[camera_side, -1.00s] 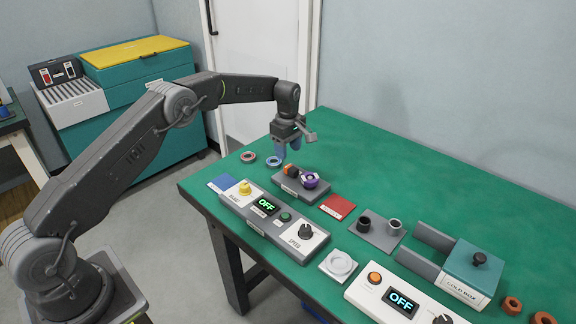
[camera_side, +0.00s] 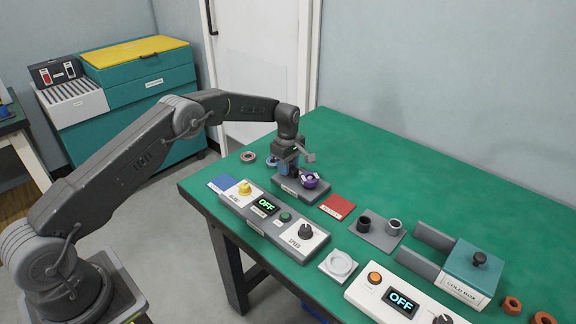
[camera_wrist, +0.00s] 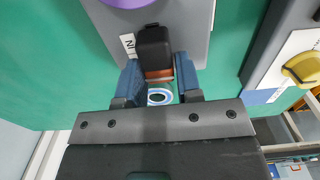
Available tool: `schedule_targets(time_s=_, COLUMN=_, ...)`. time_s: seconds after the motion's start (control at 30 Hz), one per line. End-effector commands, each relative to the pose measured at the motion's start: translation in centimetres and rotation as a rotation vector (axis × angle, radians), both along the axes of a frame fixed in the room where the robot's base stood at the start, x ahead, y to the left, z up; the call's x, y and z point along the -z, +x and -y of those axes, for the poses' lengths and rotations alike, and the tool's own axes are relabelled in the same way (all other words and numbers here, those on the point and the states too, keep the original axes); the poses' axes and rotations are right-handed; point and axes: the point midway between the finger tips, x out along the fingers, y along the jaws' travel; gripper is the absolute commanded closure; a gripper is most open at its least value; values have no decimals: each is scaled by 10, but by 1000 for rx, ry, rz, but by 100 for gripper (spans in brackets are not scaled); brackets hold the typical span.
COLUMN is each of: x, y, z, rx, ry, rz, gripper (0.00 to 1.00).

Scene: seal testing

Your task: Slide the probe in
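A small block with a black top and an orange-brown lower part (camera_wrist: 154,48) stands on a labelled grey base (camera_side: 283,190); I cannot tell whether it is the probe. My gripper (camera_side: 289,168) points down over the left end of this base. In the wrist view its two blue fingers (camera_wrist: 159,78) are apart, one on each side of the block's orange-brown end, with thin gaps seeming to show. In the side view the fingers mostly hide the block. A purple round part (camera_side: 310,181) sits on the same base, right of my gripper.
A grey control panel (camera_side: 235,208) with a yellow knob (camera_side: 245,187) and an OFF display lies in front. A red-rimmed ring (camera_side: 248,157) and a blue ring (camera_wrist: 160,97) lie near the gripper. A red pad (camera_side: 338,207) is to the right. Green table is free behind.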

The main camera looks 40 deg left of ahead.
Motion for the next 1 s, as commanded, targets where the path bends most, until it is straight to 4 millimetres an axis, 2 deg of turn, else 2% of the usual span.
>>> schedule_targets(time_s=0.03, x=0, y=0, z=0, rx=0, ry=0, rz=0, gripper=73)
schedule_targets(time_s=0.33, x=0, y=0, z=0, rx=0, ry=0, rz=0, gripper=100)
schedule_targets(time_s=0.57, x=0, y=0, z=2, rx=1, ry=0, rz=-1, gripper=100)
schedule_targets(time_s=0.8, x=0, y=0, z=27, rx=1, ry=0, rz=-1, gripper=100)
schedule_targets(time_s=1.0, x=0, y=0, z=29, rx=0, ry=-2, rz=-1, gripper=100)
